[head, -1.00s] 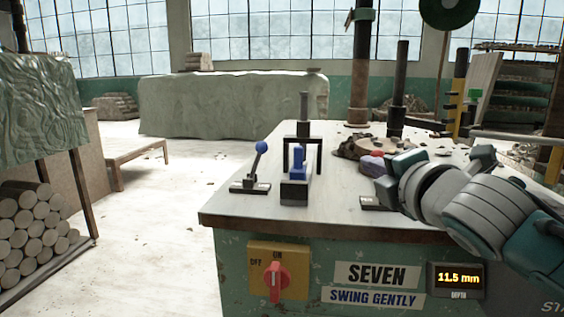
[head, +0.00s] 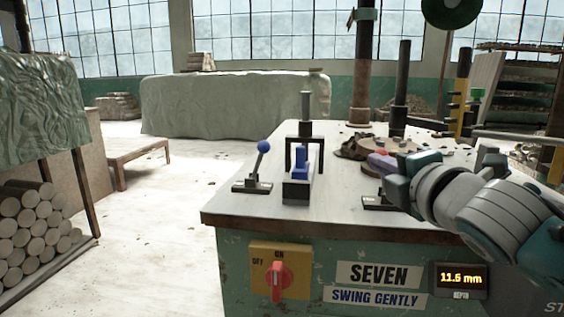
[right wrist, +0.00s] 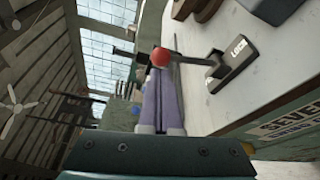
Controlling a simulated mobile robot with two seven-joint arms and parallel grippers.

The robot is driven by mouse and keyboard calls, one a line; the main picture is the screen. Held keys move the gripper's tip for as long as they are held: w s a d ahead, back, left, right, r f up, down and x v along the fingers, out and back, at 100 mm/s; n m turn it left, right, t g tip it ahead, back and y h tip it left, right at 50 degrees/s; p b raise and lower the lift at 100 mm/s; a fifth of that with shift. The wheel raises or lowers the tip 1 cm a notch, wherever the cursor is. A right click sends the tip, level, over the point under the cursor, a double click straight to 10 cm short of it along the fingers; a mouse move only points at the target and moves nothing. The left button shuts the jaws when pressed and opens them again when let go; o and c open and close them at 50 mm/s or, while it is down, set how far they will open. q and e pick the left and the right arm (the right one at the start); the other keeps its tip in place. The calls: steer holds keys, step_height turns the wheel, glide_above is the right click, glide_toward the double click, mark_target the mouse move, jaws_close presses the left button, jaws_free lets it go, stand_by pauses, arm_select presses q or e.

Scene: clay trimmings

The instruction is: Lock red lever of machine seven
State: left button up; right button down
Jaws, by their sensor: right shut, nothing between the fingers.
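Machine seven's bench carries a SEVEN sign (head: 378,275). The red lever's round knob (right wrist: 160,58) shows in the right wrist view, on a dark arm running to a base marked LOCK (right wrist: 232,65). In the head view that base (head: 378,203) shows in part at the bench's right; my right gripper (head: 381,162) hides most of the lever. My right gripper (right wrist: 160,82) is shut and empty, its purple fingers together. Its tips are close to the knob; I cannot tell whether they touch. My left gripper is out of view.
A blue-knobbed lever (head: 263,147) and a black-framed blue part (head: 298,165) stand on the bench's left. A red ON/OFF switch (head: 277,275) and a depth readout (head: 460,278) of 11.6 mm are on the front.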

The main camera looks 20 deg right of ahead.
steer(key=shift+d, duration=0.1)
steer(key=shift+s+d+m+t, duration=0.4)
steer(key=shift+d+m, duration=0.1)
steer(key=shift+m, duration=0.4)
steer(key=shift+s+d+r+m+t+b, duration=0.1)
steer(key=shift+s+d+m+t+b, duration=0.3)
steer(key=shift+m, duration=0.4)
steer(key=shift+s+d+m+t+b, duration=0.15)
steer(key=shift+d+m+b, duration=0.3)
steer(key=shift+m, duration=0.35)
